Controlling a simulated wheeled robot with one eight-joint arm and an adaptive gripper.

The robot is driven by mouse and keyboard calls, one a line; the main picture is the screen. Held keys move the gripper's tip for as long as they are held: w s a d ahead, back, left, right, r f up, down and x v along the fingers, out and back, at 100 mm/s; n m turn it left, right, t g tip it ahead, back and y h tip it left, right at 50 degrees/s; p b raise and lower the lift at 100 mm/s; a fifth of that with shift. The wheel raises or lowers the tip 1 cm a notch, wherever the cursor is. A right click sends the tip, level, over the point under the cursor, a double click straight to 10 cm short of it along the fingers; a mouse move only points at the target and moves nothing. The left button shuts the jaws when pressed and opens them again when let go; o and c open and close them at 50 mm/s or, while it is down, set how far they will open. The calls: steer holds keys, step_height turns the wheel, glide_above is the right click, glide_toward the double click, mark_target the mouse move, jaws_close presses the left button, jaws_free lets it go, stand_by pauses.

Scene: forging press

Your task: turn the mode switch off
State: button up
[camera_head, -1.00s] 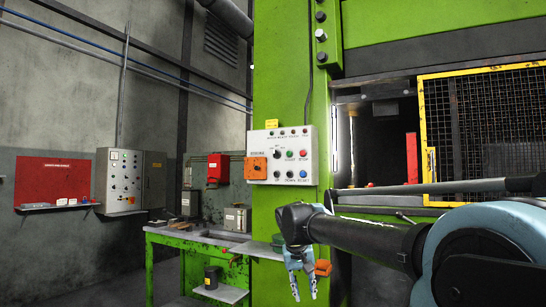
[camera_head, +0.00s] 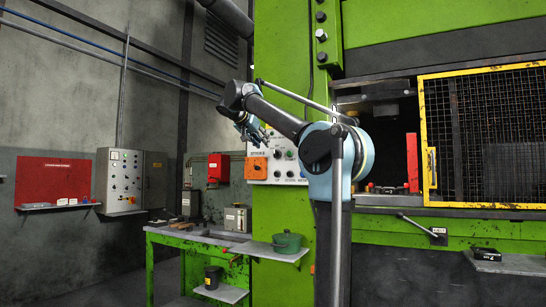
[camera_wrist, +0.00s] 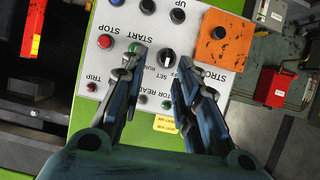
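The white control panel (camera_head: 303,170) is on the green press column, with the mode switch on it. The wrist view shows the panel upside down. The mode switch (camera_wrist: 168,55) is a round black knob with a pale mark, beside printed SET and RUN words. I cannot surely tell its setting. My gripper (camera_wrist: 160,68) is open and empty, its two fingers pointing at the panel. The knob shows beyond the gap between the fingertips, apparently apart from them. In the head view my gripper (camera_head: 256,136) is at the panel's upper left and hides part of it.
An orange box (camera_wrist: 222,40) juts from the panel beside the switch. A green START button (camera_wrist: 135,48) and a red STOP button (camera_wrist: 104,41) are close by. The yellow mesh guard (camera_head: 483,135) is on the right.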

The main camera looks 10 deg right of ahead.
mark_target(276, 154)
steer(key=w+d+f, duration=0.1)
steer(key=w+d, duration=0.2)
steer(key=w, duration=0.4)
steer(key=w+d+f, duration=0.2)
steer(key=w+d, duration=0.2)
steer(key=w, duration=0.3)
steer(key=shift+w+d+f+t, duration=0.3)
steer(key=c, duration=0.7)
